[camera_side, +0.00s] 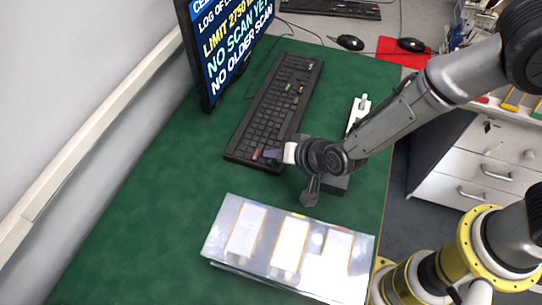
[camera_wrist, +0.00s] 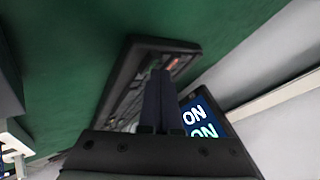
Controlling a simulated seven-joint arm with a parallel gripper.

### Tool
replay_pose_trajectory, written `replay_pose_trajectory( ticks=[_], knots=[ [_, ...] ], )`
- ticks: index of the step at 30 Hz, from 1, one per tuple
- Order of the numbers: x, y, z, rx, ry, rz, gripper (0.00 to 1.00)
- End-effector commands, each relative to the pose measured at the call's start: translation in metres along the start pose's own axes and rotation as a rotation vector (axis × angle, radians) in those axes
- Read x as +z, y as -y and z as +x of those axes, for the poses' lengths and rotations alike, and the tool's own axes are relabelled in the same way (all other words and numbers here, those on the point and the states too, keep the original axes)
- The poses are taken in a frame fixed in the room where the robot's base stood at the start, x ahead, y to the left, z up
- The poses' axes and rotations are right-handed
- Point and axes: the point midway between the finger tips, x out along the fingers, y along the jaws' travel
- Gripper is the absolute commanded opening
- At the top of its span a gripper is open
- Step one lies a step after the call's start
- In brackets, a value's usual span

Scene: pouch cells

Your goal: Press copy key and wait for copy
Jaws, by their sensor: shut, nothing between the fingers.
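A black keyboard (camera_side: 275,108) lies on the green desk mat below the monitor. It has a few coloured keys, one orange-red near its front end; which one is the copy key I cannot tell. My gripper (camera_side: 270,155) is shut and empty, with its fingertips over the front end of the keyboard. In the wrist view the shut fingers (camera_wrist: 158,78) reach over the keyboard (camera_wrist: 128,88), close to an orange-red key. Whether they touch a key I cannot tell. The monitor (camera_side: 225,50) reads "LIMIT 2750", "NO SCAN YET" and "NO OLDER SCAN".
A clear-lidded tray (camera_side: 255,268) with several pale pouch cells stands at the front of the green mat (camera_side: 150,210). A white device (camera_side: 359,108) lies right of the keyboard. A mouse (camera_side: 350,42), a red pad (camera_side: 391,50) and another keyboard (camera_side: 335,8) are at the back.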

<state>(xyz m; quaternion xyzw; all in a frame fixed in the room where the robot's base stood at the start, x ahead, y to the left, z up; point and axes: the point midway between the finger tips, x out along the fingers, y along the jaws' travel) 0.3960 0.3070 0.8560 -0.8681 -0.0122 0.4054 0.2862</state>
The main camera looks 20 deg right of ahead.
Motion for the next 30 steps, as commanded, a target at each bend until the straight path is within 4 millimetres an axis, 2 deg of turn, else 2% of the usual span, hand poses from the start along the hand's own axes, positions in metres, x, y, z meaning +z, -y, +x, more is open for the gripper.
replay_pose_trajectory(
  ticks=[21, 30],
  knots=[
    [0.0028, -0.0029, 0.0038, 0.001, 0.000, 0.000, 0.00],
    [-0.0016, 0.0019, -0.0022, 0.000, 0.000, 0.002, 0.00]
  ],
)
